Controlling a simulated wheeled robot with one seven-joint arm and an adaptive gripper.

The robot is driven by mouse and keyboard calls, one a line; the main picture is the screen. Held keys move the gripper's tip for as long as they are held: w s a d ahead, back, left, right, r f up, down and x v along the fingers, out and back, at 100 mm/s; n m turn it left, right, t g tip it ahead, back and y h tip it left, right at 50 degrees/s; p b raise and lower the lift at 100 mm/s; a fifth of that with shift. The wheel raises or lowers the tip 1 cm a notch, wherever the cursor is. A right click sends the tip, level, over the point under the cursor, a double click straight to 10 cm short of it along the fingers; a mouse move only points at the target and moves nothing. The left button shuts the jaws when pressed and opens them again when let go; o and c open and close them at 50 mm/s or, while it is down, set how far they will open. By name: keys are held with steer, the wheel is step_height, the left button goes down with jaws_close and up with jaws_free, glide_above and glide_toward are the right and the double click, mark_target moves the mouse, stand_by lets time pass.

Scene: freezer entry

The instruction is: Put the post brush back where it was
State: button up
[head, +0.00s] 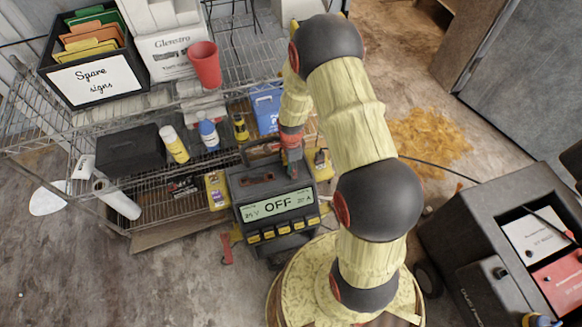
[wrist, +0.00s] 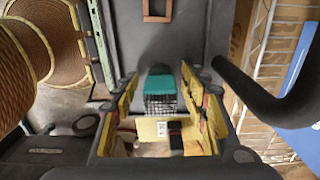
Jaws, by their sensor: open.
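The post brush, with a teal cap and a dark wire cage of bristles (wrist: 160,88), shows in the middle of the wrist view. It lies between the fingers of my gripper (wrist: 160,80), which is open, with a visible gap on each side. The brush is at the dark top of the charger unit (wrist: 185,45); whether it rests freely or sits in a recess I cannot tell. In the head view my gripper (head: 292,166) is over the back of the charger (head: 236,186), whose display reads OFF. The brush is not clearly visible there.
The charger's black carrying handle (wrist: 272,100) arches close to the right of my gripper. A wire shelf (head: 100,130) with bottles, a red cup (head: 204,65) and a sign box (head: 95,78) stands to the left. A grey cart (head: 460,228) stands at the right.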

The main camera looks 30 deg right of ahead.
step_height(320, 180, up, 12)
steer(key=p, duration=0.4)
steer(key=s+a+r+n+t, duration=0.1)
steer(key=s+a+r+n, duration=0.3)
steer(key=r, duration=0.8)
steer(key=w+a+r+n+t, duration=0.15)
steer(key=r+n, duration=0.35)
steer(key=r, duration=0.6)
steer(key=s+a+r+n+t, duration=0.3)
steer(key=s+r+n, duration=0.8)
steer(key=s, duration=0.6)
step_height(320, 180, up, 3)
steer(key=shift+a+f, duration=0.1)
steer(key=shift+a, duration=0.6)
